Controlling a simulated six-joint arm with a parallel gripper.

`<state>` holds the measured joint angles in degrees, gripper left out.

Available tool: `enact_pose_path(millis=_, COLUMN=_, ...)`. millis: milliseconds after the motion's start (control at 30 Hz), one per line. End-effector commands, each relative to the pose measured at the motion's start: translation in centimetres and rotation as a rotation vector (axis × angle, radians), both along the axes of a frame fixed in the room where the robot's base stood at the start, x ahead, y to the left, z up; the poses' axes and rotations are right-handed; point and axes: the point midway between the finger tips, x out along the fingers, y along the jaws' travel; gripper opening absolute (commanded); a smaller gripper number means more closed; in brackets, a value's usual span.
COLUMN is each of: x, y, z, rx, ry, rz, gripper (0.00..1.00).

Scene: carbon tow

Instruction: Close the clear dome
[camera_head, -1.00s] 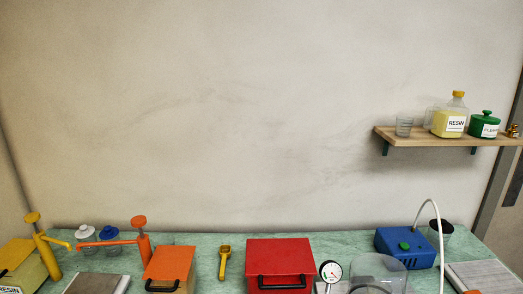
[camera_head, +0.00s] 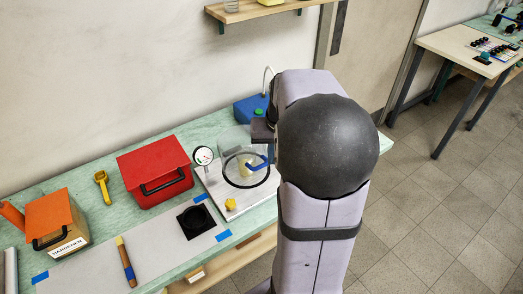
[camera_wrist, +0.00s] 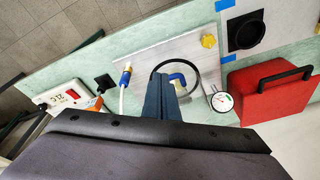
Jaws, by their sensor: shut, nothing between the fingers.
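The clear dome (camera_head: 233,137) stands over the pale plate (camera_head: 213,187) at the right of the bench in the head view. It is transparent, and how far it is tilted is hard to tell. A black ring (camera_head: 226,178) shows at its lower side, and a blue piece (camera_head: 257,163) shows within the ring's outline. The wrist view shows the black ring (camera_wrist: 196,80) and the blue piece (camera_wrist: 178,78). My gripper (camera_wrist: 160,79) is shut and empty, overlapping the ring's left side in the wrist view. Contact is unclear. In the head view my arm hides the fingertips.
A gauge (camera_head: 203,155) and a red box (camera_head: 153,171) stand left of the dome. A blue pump (camera_head: 248,108) is behind it. A yellow knob (camera_head: 231,204) is on the plate's front. A black square (camera_head: 196,222) lies on the grey mat. A power strip (camera_wrist: 62,95) shows in the wrist view.

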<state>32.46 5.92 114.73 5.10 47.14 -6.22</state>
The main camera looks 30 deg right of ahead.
Motion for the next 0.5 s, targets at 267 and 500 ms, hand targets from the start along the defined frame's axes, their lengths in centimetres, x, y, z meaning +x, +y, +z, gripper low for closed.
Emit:
enact_pose_path(millis=267, x=5.5, y=-1.1, z=8.4, rx=-0.071, ry=-0.112, rz=0.297, gripper=0.00)
enact_pose_path(millis=500, x=4.4, y=0.1, z=8.0, rx=-0.070, ry=-0.069, rz=0.481, gripper=0.00)
